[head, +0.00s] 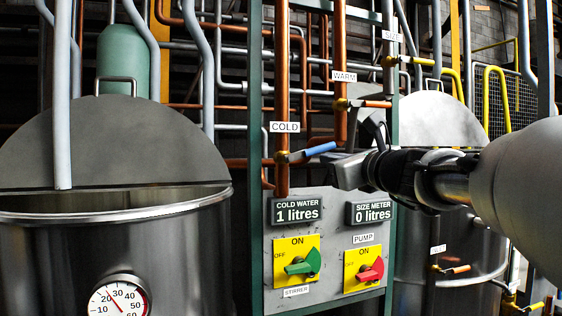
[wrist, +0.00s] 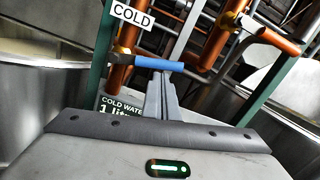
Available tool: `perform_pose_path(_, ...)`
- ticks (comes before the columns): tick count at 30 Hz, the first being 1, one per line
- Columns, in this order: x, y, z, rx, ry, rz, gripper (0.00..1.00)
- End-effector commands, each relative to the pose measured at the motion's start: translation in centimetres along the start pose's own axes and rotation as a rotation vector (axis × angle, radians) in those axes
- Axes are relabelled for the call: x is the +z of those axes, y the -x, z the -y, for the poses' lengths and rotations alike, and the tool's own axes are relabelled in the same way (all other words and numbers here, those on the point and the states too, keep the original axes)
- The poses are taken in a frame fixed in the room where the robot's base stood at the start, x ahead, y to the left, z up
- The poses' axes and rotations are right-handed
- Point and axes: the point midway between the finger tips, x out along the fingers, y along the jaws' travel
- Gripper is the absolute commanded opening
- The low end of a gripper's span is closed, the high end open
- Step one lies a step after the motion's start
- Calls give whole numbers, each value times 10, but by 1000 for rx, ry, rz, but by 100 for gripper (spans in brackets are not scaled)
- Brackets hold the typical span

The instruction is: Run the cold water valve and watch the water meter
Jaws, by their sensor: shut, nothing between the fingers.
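The cold water valve has a blue lever (head: 319,149) on a vertical copper pipe, below a COLD label (head: 284,127). The lever points right and slightly up, across the pipe. The COLD WATER meter (head: 297,211) reads 1 litres. My gripper (head: 328,165) is shut and empty, just below and right of the lever. In the wrist view the closed fingers (wrist: 165,98) point at the blue lever (wrist: 158,64), with their tips close under it; I cannot tell if they touch. The meter (wrist: 121,104) is partly hidden by my gripper there.
The SIZE METER (head: 374,211) reads 0 litres. Below are a green stirrer knob (head: 302,263) and a red pump knob (head: 371,271). The warm valve's orange lever (head: 376,104) is above my gripper. A steel vat (head: 60,255) stands left; green posts frame the panel.

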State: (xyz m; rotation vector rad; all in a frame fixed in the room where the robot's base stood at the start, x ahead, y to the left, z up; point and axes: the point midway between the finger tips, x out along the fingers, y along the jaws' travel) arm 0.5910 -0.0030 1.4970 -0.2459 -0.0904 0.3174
Motion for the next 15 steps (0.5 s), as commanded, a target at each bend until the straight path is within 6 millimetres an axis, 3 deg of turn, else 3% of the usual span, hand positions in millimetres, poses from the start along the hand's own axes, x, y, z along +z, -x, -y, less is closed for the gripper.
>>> perform_pose_path(15, 2, 0, 0, 2, 25, 0, 0)
